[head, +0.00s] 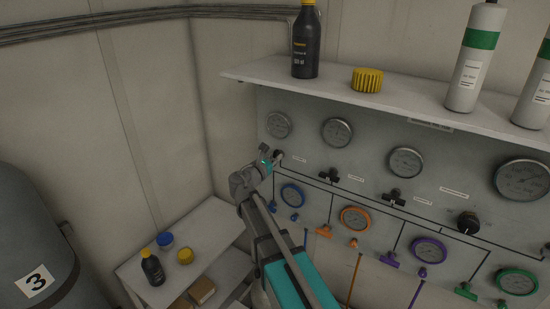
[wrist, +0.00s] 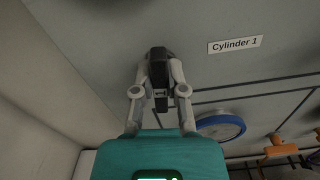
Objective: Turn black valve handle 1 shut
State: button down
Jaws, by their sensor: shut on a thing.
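The black valve handle 1 (wrist: 160,66) is on the grey panel beside the label "Cylinder 1" (wrist: 235,44). In the wrist view it stands between the two fingers of my gripper (wrist: 160,84), which are shut on it. In the head view my gripper (head: 271,160) is at the left end of the panel's row of black handles, and the handle (head: 279,155) is partly hidden by it.
Other black handles (head: 329,177) sit to the right on the panel. A blue-rimmed gauge (head: 292,195) is just below my gripper. A shelf (head: 410,107) with bottles juts out above. A side table (head: 205,225) stands at lower left, and a wall is close on the left.

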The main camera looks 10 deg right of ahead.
jog(key=shift+m, duration=0.3)
jog(key=m, duration=0.7)
jog(key=shift+s+d+f+m, duration=0.1)
jog(key=shift+s+m, duration=0.05)
jog(key=shift+m, duration=0.25)
jog(key=m, duration=0.3)
jog(key=shift+f+m, duration=0.1)
jog(key=shift+m, duration=0.2)
jog(key=m, duration=0.4)
jog(key=shift+d+f+b, duration=0.1)
jog(key=shift+b, duration=0.2)
jog(key=c, duration=0.7)
grip_release()
